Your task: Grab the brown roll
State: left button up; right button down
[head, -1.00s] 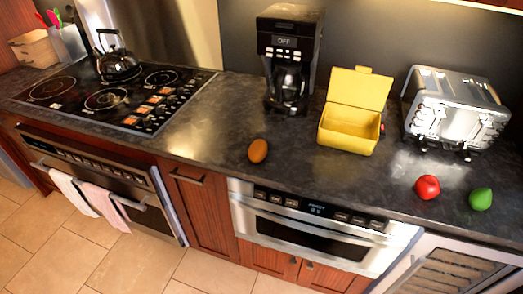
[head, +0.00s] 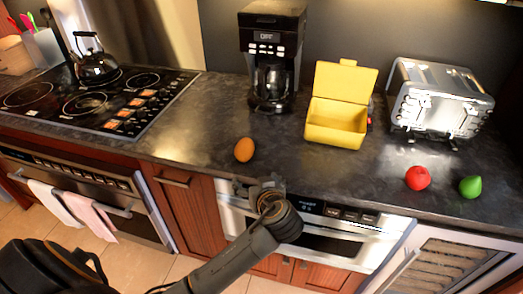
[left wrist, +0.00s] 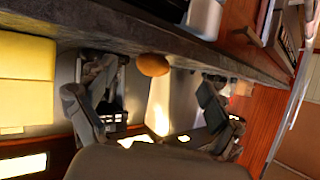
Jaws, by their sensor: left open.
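The brown roll (head: 244,150) is a small oval roll lying on the dark countertop (head: 190,125), near its front edge and in front of the coffee maker. My left gripper (head: 256,187) is just below and slightly right of the roll in the head view, in front of the counter edge, apart from the roll. In the left wrist view the roll (left wrist: 153,64) appears beyond and between the two spread fingers of the open, empty gripper (left wrist: 158,98). My right gripper is in no view.
A black coffee maker (head: 270,55) stands behind the roll, with an open yellow box (head: 336,125) and a toaster (head: 438,98) to the right. A red fruit (head: 417,178) and a green fruit (head: 470,187) lie near the right front. The stove (head: 90,100) is left.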

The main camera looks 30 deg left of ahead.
aim_at(247, 154)
pick_arm(q)
jog(key=shift+n+t+y, duration=0.4)
jog(key=shift+n+y, duration=0.1)
jog(key=shift+n, duration=0.2)
jog(key=w+a, duration=0.2)
jog(key=w+a+p, duration=0.1)
jog(key=w, duration=0.1)
jog(key=w+a, duration=0.2)
jog(key=shift+w+a+r+p, duration=0.35)
jog(key=shift+w+r, duration=0.05)
jog(key=shift+w+a+f, duration=0.15)
jog(key=shift+w+f, duration=0.05)
jog(key=shift+w+a+p, duration=0.3)
jog(key=shift+a+p, duration=0.15)
jog(key=x, duration=0.1)
jog(key=p+x, duration=0.1)
jog(key=x, duration=0.1)
jog(key=shift+w+a+f, duration=0.1)
jog(key=shift+f, duration=0.25)
jog(key=shift+w+a+f, duration=0.2)
jog(key=shift+w+a, duration=0.05)
jog(key=c, duration=1.2)
